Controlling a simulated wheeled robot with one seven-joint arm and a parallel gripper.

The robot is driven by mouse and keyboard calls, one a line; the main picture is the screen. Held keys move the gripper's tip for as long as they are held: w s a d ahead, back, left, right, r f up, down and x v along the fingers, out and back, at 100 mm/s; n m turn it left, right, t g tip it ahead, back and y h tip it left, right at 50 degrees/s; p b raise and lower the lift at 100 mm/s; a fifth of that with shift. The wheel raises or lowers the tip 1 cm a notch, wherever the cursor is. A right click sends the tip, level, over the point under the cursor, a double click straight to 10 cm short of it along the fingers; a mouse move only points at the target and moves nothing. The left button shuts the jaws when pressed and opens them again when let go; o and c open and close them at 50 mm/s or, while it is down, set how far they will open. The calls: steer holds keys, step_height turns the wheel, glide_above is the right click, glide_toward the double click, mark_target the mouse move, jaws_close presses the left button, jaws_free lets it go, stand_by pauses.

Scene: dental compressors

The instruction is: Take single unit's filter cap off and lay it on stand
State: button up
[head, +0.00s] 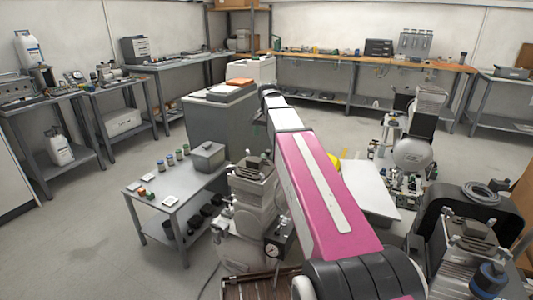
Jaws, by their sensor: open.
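I see several compressor units, and I cannot tell for sure which is the single unit. One grey compressor (254,190) with a pressure gauge (272,250) stands just left of my arm. Another ribbed compressor (468,245) is at the lower right, with a dark blue cylindrical part (489,278) beside it that may be a filter cap. A low grey metal table (165,207), possibly the stand, is left of the first compressor. My pink and white arm reaches forward across the middle. My gripper is not visible, perhaps hidden behind the arm.
The low table carries small jars (178,154), a grey box (208,156) and white cards. A white panel (365,188) and a machine with a rounded tank (413,153) stand right of my arm. Workbenches (335,58) line the walls. The left floor is clear.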

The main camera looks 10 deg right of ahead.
mark_target(268, 151)
steer(key=shift+d+f, duration=0.15)
steer(key=shift+f, duration=5.15)
steer(key=c, duration=1)
